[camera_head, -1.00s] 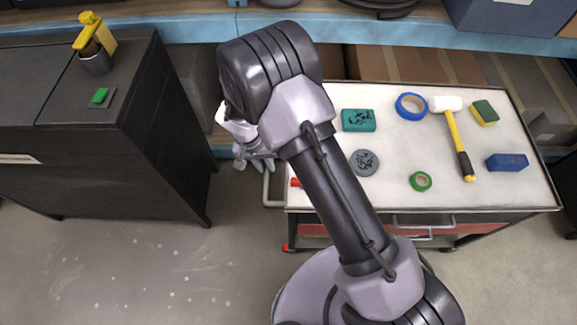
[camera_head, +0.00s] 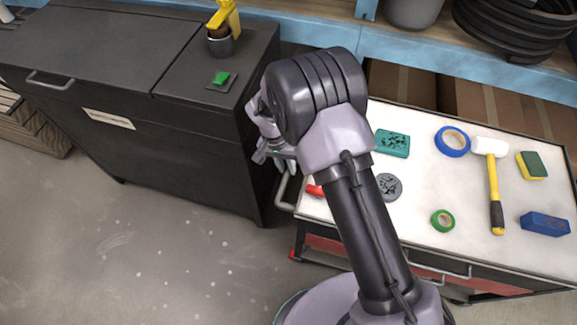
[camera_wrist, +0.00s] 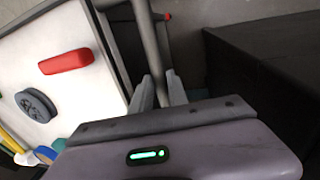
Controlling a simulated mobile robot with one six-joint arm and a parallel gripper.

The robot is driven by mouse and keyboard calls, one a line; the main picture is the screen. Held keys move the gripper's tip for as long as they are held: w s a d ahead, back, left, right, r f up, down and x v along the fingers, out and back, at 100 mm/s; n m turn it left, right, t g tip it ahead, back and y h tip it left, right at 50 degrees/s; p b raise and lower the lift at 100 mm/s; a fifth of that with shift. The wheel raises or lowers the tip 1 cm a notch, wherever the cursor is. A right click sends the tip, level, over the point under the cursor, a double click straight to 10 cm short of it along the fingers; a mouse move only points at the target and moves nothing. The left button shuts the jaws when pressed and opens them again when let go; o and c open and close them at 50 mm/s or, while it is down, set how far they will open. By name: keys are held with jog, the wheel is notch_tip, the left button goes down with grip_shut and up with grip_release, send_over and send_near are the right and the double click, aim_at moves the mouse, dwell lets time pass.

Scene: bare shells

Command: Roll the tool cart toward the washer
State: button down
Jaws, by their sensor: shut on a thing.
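The tool cart (camera_head: 340,215) has a white top with a dark rim and stands at the right in the head view. Its grey push bar (camera_head: 283,193) sticks out at its left end; the bar also shows in the wrist view (camera_wrist: 149,40). My gripper (camera_wrist: 160,88) is shut on this bar, with one finger on each side of it. In the head view my gripper (camera_head: 276,160) is partly hidden by my wrist. The black washer (camera_head: 185,150), a dark cabinet with a lid, stands close on the left, with a narrow gap to the cart.
On the cart lie a red item (camera_wrist: 66,62), a grey disc (camera_head: 389,186), tape rolls (camera_head: 443,220), a mallet (camera_head: 494,185), a sponge (camera_head: 532,165) and a blue block (camera_head: 545,223). A blue shelf (camera_head: 440,63) runs behind. Floor (camera_head: 150,255) in front of the washer is clear.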

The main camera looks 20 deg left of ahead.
jog(key=shift+a, duration=0.45)
jog(key=c, duration=1.3)
grip_release()
jog(key=a+r+p, duration=0.3)
jog(key=r+p, duration=0.3)
jog(key=r, duration=1.1)
jog(key=shift+a, duration=0.2)
